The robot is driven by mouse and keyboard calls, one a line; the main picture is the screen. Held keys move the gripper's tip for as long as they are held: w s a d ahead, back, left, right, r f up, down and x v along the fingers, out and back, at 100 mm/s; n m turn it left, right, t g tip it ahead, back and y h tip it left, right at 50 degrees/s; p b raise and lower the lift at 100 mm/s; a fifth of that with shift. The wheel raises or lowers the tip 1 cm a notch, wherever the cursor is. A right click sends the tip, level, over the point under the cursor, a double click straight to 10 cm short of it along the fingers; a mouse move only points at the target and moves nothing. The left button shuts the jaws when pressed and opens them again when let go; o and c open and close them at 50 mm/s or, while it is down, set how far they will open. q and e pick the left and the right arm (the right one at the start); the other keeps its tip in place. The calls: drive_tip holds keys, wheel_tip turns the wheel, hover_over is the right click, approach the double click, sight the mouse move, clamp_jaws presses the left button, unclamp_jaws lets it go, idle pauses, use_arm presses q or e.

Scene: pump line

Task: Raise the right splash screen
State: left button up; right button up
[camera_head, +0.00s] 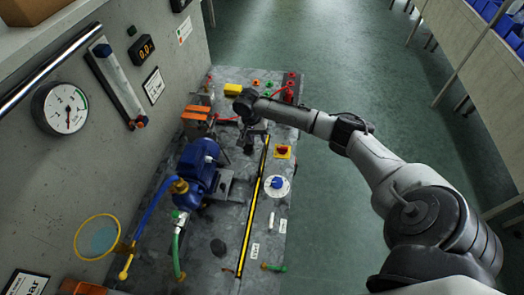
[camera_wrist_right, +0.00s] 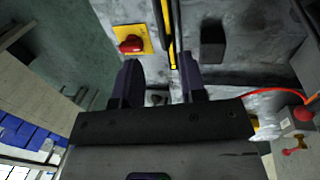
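A long yellow-and-black striped strip (camera_head: 252,205) runs along the bench top. It appears to be the edge of the right splash screen, lying low; a clear panel cannot be made out. My right gripper (camera_head: 250,143) is over the far end of this strip, pointing down, partly hidden by its own wrist. In the right wrist view the gripper (camera_wrist_right: 159,64) is open, its two dark fingers apart. The strip's end (camera_wrist_right: 165,25) shows just beyond and between the fingertips. I cannot tell whether they touch it. My left gripper is not in view.
A red knob on a yellow plate (camera_head: 283,151) and a blue knob on a white dial (camera_head: 277,185) sit right of the strip. A blue pump motor (camera_head: 199,165) stands left. A red cable (camera_wrist_right: 290,98) lies near the gripper. The wall with a gauge (camera_head: 61,107) borders the left.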

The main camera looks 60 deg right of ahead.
sight(263, 152)
drive_tip(key=f, duration=0.2)
drive_tip(key=s+f, duration=0.1)
drive_tip(key=f, duration=0.2)
drive_tip(key=f+b, duration=0.1)
drive_tip(key=f, duration=0.2)
drive_tip(key=shift+s+d+f, duration=0.15)
drive_tip(key=shift+s+d, duration=0.15)
drive_tip(key=shift+d, duration=0.05)
clamp_jaws()
